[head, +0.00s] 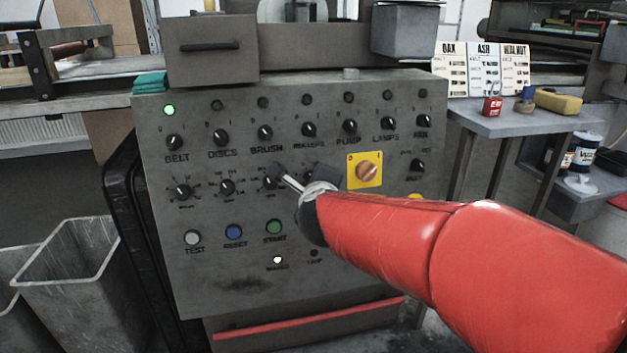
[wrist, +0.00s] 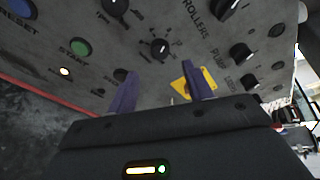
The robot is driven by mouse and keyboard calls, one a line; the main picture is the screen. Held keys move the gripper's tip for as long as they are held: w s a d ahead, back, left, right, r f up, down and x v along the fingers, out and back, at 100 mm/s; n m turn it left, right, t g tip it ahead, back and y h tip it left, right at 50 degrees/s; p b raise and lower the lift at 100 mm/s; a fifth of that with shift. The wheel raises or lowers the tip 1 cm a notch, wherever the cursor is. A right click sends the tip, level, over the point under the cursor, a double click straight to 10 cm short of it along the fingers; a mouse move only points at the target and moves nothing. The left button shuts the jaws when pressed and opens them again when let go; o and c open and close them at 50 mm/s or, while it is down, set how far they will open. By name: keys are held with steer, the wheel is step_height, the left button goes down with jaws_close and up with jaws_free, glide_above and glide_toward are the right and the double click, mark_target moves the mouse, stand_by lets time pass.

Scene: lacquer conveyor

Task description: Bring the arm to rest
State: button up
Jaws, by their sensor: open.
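My arm (head: 400,235) is red and reaches from the lower right across the front of a grey control panel (head: 240,295). My gripper (head: 283,174) is at the panel's middle, near the lower row of knobs. In the wrist view my gripper (wrist: 160,85) shows two purple fingers, spread apart with nothing between them. A small black dial (wrist: 160,48) on the panel lies beyond the gap between the fingers. Whether a finger touches the panel is unclear. My arm hides part of the panel's lower right.
The panel carries several knobs, a yellow-backed switch (head: 365,171), and white (head: 193,238), blue (head: 234,232) and green (head: 275,227) buttons. A grey bin (head: 70,270) stands left. A side table (head: 520,120) at right holds a red padlock (head: 492,106) and cards (head: 483,69).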

steer(key=shift+s, duration=0.2)
steer(key=s+d+r+n+g+y+p, duration=0.2)
steer(key=s+d+r+n+y+p, duration=0.15)
steer(key=s+n, duration=0.55)
steer(key=s+d+f+n+g+h+p, duration=0.1)
steer(key=s+d+f+n+g+h, duration=0.1)
steer(key=s+d+n, duration=0.4)
steer(key=s+d+f+n+g+h+p, duration=0.1)
steer(key=s+d+f+n+g+h, duration=0.2)
steer(key=s+d, duration=0.5)
steer(key=s+f+n+g, duration=0.1)
steer(key=s+f+n, duration=0.1)
steer(key=s+n, duration=0.1)
steer(key=shift+s+p, duration=0.4)
steer(key=shift+s, duration=0.5)
steer(key=shift+c, duration=0.2)
